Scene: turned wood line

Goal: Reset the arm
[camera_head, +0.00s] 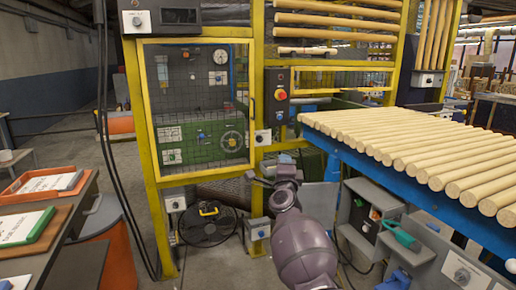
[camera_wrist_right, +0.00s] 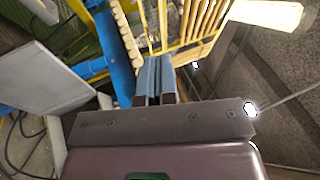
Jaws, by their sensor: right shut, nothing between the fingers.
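My right arm, purple-grey, rises from the bottom middle of the head view. Its gripper (camera_head: 262,181) is at the upper end of the arm, in front of the yellow-framed machine and left of the roller table. In the right wrist view the two blue-grey fingers of the right gripper (camera_wrist_right: 151,78) lie side by side, shut with nothing between them. My left gripper is not in view.
A blue-framed table (camera_head: 365,165) bearing a row of turned wood rods (camera_head: 410,140) stands close on the right. A yellow-framed mesh cage (camera_head: 197,105) is ahead. Grey bins (camera_head: 372,215) sit below the table. An orange tray (camera_head: 12,192) is at left.

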